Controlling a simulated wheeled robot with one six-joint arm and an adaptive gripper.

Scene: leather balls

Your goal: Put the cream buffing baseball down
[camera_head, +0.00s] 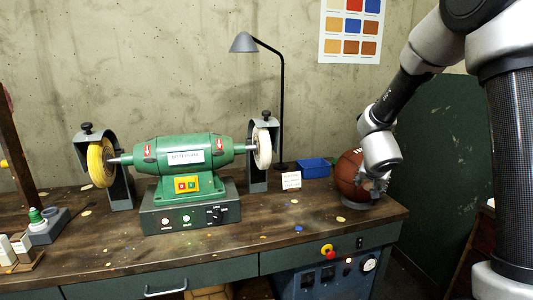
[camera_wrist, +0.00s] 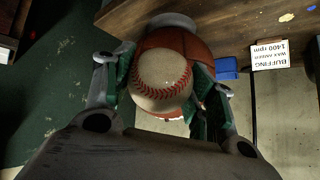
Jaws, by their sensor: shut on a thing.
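My gripper (camera_head: 375,184) is at the right end of the workbench, pointing down, right in front of a brown basketball. In the wrist view, its two fingers are closed on the sides of a cream baseball (camera_wrist: 161,78) with red stitching. The baseball shows directly in front of the basketball (camera_wrist: 182,41); I cannot tell whether the two touch. In the head view, the gripper hides most or all of the baseball. The basketball (camera_head: 347,172) rests on a grey ring stand (camera_head: 360,204), partly covered by my gripper.
The wooden workbench (camera_head: 262,228) carries a green buffing machine (camera_head: 185,155) with a yellow and a white wheel. A black lamp (camera_head: 281,95), a blue tray (camera_head: 314,168) and a small sign (camera_head: 291,181) stand left of the basketball. The bench front between machine and ring is mostly clear.

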